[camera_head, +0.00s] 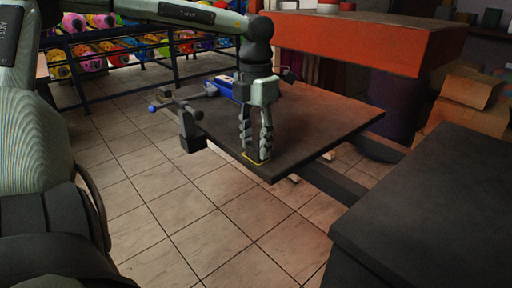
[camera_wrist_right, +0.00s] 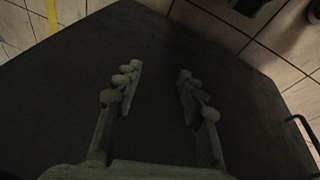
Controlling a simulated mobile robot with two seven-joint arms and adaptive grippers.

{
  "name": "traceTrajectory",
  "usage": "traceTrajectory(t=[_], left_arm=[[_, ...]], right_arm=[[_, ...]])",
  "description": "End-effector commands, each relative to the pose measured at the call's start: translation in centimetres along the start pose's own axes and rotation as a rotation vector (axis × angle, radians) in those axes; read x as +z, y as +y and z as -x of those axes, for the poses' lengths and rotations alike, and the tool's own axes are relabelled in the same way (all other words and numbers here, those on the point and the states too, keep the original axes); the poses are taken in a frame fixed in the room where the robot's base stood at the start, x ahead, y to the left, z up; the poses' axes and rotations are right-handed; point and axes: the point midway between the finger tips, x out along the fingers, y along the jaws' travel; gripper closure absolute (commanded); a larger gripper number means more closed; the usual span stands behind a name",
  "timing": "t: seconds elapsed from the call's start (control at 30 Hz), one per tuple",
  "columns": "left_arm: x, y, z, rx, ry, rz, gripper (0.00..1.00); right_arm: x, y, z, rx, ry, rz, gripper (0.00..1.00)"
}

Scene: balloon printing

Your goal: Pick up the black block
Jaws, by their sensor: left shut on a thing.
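My left gripper (camera_head: 256,154) points down over the near corner of the dark tabletop (camera_head: 310,120) in the head view. Its fingertips are at a small yellow outline (camera_head: 251,160) on that corner. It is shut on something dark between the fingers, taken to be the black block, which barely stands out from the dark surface. Whether it touches the tabletop cannot be told. My right gripper (camera_wrist_right: 157,88) shows only in the right wrist view. Its fingers are apart with nothing between them, above a dark flat surface (camera_wrist_right: 230,75).
A blue tool-like part (camera_head: 222,88) and a dark clamp-like fixture (camera_head: 191,132) are at the tabletop's left side. An orange box-shaped top (camera_head: 360,40) stands behind. Another dark table (camera_head: 430,210) is at the right. Tiled floor is open.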

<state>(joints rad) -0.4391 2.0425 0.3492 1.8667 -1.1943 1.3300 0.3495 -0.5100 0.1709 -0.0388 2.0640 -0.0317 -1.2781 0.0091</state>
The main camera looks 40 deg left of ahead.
Motion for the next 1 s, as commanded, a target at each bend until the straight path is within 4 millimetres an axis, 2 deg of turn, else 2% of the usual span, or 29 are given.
traceTrajectory(t=[0.23, 0.37, 0.4, 0.7, 1.0], left_arm=[[0.1, 0.0, 1.1, 0.0, -0.003, 0.0, 0.82], [0.1, 0.0, 3.2, 0.002, -0.005, 0.0, 0.82], [0.1, 0.0, 4.2, 0.004, -0.007, 0.0, 0.82], [-5.7, 1.1, 7.7, -0.004, -0.01, -0.001, 0.82], [-9.7, 1.8, 9.9, -0.001, -0.006, -0.001, 0.82]], right_arm=[[0.1, 0.0, -0.1, 0.0, -0.004, 0.0, 0.6], [0.2, 0.1, 0.0, 0.003, -0.01, 0.002, 0.6], [0.2, 0.1, 0.1, 0.005, -0.01, 0.003, 0.6], [0.0, 0.8, 1.3, 0.021, 0.0, 0.011, 0.6], [-0.1, 0.9, 3.0, 0.027, 0.005, 0.008, 0.6]])
